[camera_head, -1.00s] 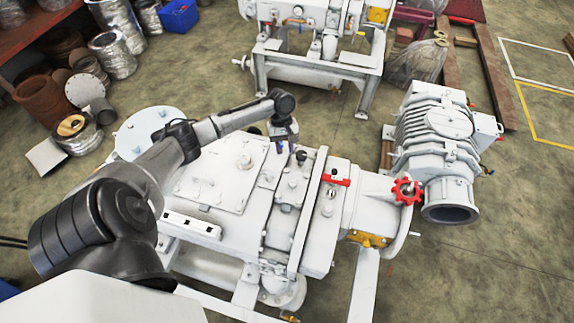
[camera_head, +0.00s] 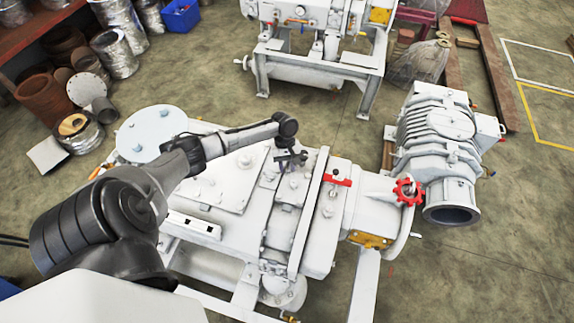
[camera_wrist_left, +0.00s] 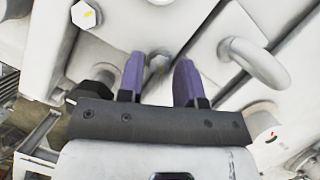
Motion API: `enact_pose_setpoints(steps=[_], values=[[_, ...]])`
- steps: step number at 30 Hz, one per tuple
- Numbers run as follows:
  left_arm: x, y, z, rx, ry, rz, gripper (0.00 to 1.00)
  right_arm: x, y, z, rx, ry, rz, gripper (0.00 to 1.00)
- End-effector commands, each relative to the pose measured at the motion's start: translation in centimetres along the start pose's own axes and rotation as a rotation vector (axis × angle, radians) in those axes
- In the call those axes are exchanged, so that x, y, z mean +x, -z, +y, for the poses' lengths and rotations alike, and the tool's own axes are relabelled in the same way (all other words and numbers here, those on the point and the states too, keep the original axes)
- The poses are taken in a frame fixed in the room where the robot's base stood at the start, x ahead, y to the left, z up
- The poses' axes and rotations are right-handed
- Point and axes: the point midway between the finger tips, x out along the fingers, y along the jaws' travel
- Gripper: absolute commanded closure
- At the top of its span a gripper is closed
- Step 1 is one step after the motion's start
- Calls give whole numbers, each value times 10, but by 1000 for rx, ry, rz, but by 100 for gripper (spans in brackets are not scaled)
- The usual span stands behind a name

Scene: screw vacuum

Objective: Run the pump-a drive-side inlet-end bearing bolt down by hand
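The near white pump (camera_head: 225,180) fills the middle of the head view. My left gripper (camera_head: 287,170) is over its upper right part, close to the casing. In the left wrist view my left gripper (camera_wrist_left: 160,68) has two purple fingers spread apart with nothing gripped. A grey bolt head (camera_wrist_left: 157,62) shows between the fingertips, beyond them; I cannot tell how far it stands out or whether a finger touches it. It is too small to make out in the head view. My right gripper is in neither view.
A pale lifting eye (camera_wrist_left: 255,60) stands right of the fingers, and another hex bolt (camera_wrist_left: 84,15) is at upper left. A red handle (camera_head: 337,180) and red handwheel (camera_head: 407,191) are right of the gripper. A second white pump (camera_head: 320,60) stands behind.

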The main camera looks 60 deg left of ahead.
Motion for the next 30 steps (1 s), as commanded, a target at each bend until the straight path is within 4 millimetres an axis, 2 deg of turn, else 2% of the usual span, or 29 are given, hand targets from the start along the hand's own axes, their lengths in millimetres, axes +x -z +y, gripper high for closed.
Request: enact_pose_setpoints(steps=[1,10,21,29,30], values=[[0,0,0,0,0,0,72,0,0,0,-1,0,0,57],[0,0,0,0,0,0,100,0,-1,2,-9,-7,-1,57],[-1,0,1,125,53,0,100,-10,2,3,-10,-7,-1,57],[-1,0,1,127,53,-1,100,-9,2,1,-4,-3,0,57],[-1,0,1,127,53,-1,74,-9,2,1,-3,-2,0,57]])
